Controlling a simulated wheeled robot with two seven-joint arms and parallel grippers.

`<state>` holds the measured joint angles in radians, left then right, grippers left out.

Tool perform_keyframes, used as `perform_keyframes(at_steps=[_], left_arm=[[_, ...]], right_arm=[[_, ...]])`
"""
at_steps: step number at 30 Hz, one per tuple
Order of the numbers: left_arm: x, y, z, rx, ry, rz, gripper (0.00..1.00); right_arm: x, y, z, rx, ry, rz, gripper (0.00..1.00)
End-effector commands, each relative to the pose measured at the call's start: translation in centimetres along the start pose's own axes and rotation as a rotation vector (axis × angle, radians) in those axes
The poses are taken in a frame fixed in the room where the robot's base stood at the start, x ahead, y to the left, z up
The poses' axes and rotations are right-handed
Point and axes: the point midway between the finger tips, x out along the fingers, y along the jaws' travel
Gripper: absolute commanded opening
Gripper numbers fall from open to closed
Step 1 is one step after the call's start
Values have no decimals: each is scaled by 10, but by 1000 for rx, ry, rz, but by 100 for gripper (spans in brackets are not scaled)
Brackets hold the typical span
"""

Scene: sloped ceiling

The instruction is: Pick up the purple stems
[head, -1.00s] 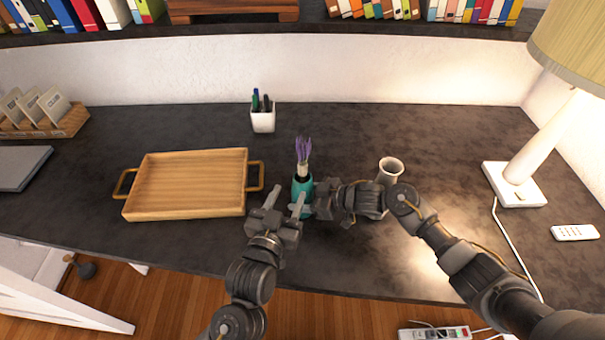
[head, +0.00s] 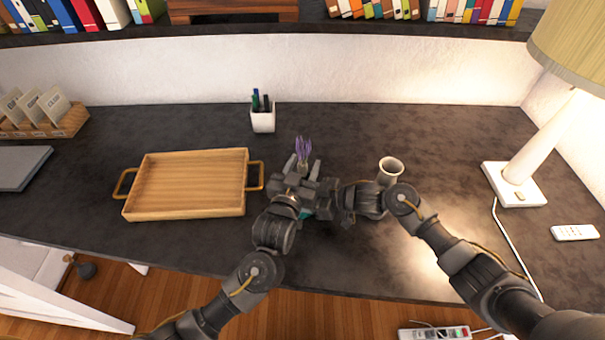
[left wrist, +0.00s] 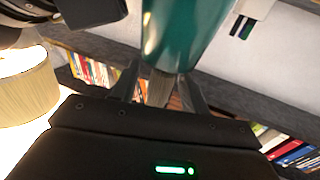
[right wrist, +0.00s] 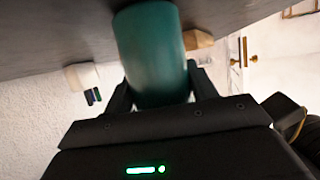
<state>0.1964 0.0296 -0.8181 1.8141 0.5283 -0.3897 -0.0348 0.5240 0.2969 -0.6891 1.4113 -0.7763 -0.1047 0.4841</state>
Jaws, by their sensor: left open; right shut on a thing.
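The purple stems (head: 303,149) stand up out of the teal vase (head: 305,215), which is mostly hidden behind my left gripper in the head view. My left gripper (head: 303,166) is open, with its fingers on either side of the stems just above the vase. In the left wrist view the stem bundle (left wrist: 160,88) shows between the two fingers, beside the teal vase (left wrist: 183,35). My right gripper (right wrist: 158,88) is shut on the teal vase (right wrist: 152,50), one finger on each side of it.
A wooden tray (head: 190,209) lies to the left. A white pen cup (head: 263,121) stands behind. A pale cup (head: 391,166) stands close to my right arm. A lamp (head: 520,165) and a remote (head: 575,233) are at the right. The dark desk (head: 340,130) is clear behind the vase.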

Motion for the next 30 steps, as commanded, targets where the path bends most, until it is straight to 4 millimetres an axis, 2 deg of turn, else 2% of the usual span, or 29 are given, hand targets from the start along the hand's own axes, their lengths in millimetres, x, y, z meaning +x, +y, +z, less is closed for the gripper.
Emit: perform_keyframes(at_steps=[4,12,22,30], left_arm=[[14,0,0,0,0,-1,45],[16,0,0,-1,0,0,44],[16,0,0,-1,0,0,1],[16,0,0,-1,0,0,0]], right_arm=[[0,0,0,0,0,1,28],[0,0,0,0,0,1,28],[0,0,0,0,0,1,28],[0,0,0,0,0,0,28]])
